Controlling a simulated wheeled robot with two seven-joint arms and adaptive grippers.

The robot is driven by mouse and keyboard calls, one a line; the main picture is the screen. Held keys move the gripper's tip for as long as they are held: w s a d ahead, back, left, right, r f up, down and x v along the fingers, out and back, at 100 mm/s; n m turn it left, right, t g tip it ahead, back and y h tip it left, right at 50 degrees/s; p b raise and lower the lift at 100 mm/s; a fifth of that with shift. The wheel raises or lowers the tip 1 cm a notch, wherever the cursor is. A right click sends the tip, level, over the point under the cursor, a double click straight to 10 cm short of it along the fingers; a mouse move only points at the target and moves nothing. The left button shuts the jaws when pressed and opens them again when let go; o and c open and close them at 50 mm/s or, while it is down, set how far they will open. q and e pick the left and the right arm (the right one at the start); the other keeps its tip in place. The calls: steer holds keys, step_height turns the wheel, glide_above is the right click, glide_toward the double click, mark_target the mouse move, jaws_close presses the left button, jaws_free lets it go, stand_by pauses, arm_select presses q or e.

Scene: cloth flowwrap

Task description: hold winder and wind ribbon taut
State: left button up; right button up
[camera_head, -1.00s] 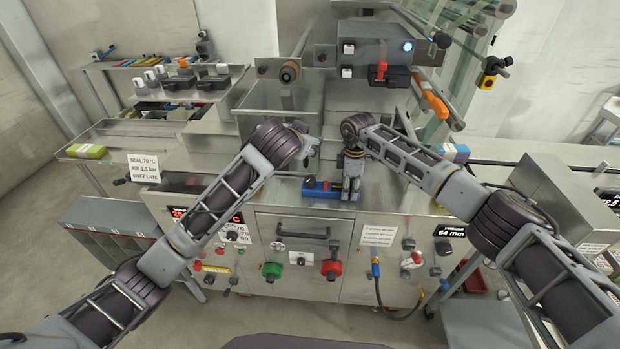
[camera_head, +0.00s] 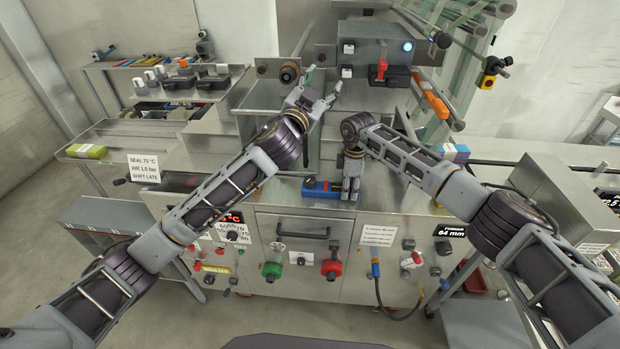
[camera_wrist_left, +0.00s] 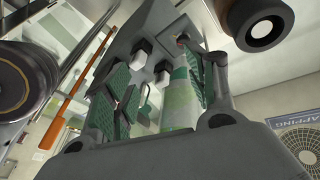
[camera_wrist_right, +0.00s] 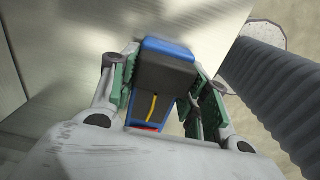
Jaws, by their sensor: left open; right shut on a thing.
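The blue and black block (camera_head: 322,188), which seems to be the winder, lies on the steel worktop of the machine. My right gripper (camera_head: 350,192) points down and is shut on its right part. In the right wrist view the block (camera_wrist_right: 164,75), with a thin yellow line on its black face, sits between the green finger pads. My left gripper (camera_head: 320,88) is open and raised above and behind the block, near the machine's upper front. In the left wrist view its spread fingers (camera_wrist_left: 162,90) hold nothing. I cannot make out a ribbon for certain.
A grey control box (camera_head: 375,55) with a red knob stands just right of my left gripper. A roller end (camera_head: 290,72) juts out at its left. Pale green film (camera_head: 440,75) hangs at the right. A grey hose (camera_wrist_right: 275,85) runs beside my right gripper.

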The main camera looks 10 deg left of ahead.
arm_select(q)
steer(key=s+d+r+m+g+h, duration=0.3)
steer(key=s+d+r+m+h, duration=0.15)
steer(key=r+m+h, duration=0.35)
steer(key=s+d+r+m+g+h, duration=0.35)
steer(key=d+m+h, duration=0.2)
steer(key=m, duration=0.35)
steer(key=m+g+y, duration=0.8)
steer(key=m+y, duration=0.2)
steer(key=y, duration=1)
glide_toward(310, 179)
steer(key=shift+v, duration=1.45)
steer(key=shift+w, duration=0.15)
steer(key=shift+x, duration=5.95)
